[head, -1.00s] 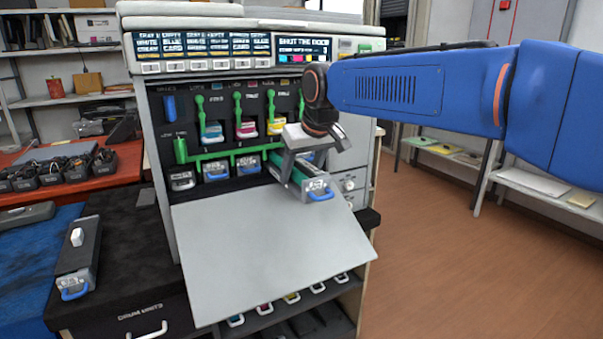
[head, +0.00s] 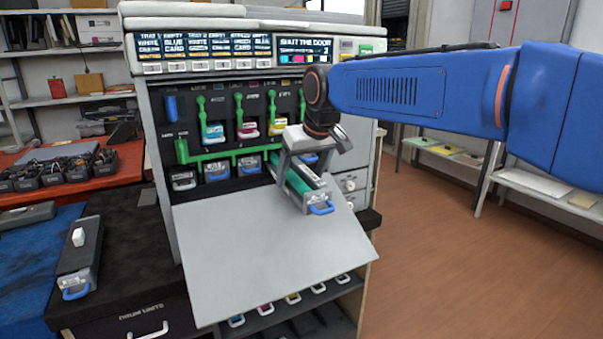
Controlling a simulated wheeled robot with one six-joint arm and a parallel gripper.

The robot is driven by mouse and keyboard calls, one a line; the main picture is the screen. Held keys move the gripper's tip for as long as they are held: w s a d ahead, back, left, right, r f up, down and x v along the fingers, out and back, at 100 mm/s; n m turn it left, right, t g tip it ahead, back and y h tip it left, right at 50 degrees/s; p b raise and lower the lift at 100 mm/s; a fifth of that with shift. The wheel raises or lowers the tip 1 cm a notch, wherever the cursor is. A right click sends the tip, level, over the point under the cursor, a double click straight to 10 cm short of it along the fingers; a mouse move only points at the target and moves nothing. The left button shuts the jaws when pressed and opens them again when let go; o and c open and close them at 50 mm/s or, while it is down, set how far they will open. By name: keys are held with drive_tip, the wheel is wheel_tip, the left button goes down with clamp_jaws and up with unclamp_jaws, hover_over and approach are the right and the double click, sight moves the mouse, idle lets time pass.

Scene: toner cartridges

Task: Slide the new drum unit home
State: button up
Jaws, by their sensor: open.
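A drum unit (head: 313,199) with a grey front, blue handle and green body sticks out over the open door, at a slant. Its far end runs back toward the printer's lower row, behind my gripper; whether it sits in a slot there is hidden. My gripper (head: 300,178) is above it with its jaws open, one finger along the unit's left side. The other finger is mostly hidden.
The lowered printer door (head: 260,255) forms a sloping grey panel below the unit. Another unit (head: 78,262) with a blue handle lies on the black cabinet (head: 120,270) at left. Coloured toner cartridges (head: 247,130) and green levers stand above the lower row. The floor at right is clear.

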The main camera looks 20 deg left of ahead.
sight(308, 181)
drive_tip(key=shift+s+d, duration=1.3)
drive_tip(key=shift+d, duration=0.2)
drive_tip(key=shift+r, duration=0.1)
drive_tip(key=shift+v, duration=4)
